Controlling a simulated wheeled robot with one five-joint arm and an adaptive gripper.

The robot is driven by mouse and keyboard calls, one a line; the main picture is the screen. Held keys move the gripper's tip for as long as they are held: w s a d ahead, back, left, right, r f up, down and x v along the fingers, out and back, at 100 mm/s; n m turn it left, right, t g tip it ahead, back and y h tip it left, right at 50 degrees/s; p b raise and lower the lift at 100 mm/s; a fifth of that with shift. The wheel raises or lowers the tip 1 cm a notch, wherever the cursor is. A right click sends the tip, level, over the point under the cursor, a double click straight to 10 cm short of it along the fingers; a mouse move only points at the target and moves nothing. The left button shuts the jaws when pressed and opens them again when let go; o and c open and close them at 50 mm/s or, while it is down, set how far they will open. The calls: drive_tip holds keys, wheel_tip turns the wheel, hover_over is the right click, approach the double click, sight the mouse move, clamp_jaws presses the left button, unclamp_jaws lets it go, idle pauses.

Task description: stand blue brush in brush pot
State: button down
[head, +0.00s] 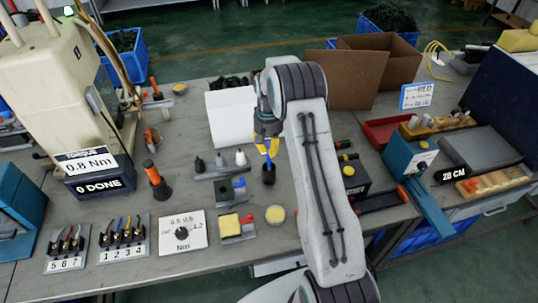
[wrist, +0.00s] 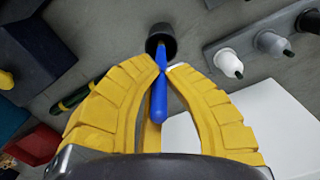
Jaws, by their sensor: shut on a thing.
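The blue brush (wrist: 160,97) is held between the yellow fingers of my gripper (wrist: 163,68), which is shut on its handle. In the head view the brush (head: 270,148) hangs roughly upright below my gripper (head: 266,132). The dark brush pot (head: 268,174) stands on the bench directly under it. In the wrist view the brush's far end meets the mouth of the pot (wrist: 161,38). The bristles are hidden, and I cannot tell how deep they are inside the pot.
A rack with several nozzle-tipped bottles (head: 220,172) stands left of the pot. A white panel (head: 230,118) stands behind it. A black box with a yellow knob (head: 349,171) and screwdrivers lie to the right, beyond my arm.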

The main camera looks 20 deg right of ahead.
sight(269, 167)
drive_tip(key=shift+f+p, duration=0.3)
drive_tip(key=shift+f, duration=1.45)
drive_tip(key=c, duration=1.4)
unclamp_jaws()
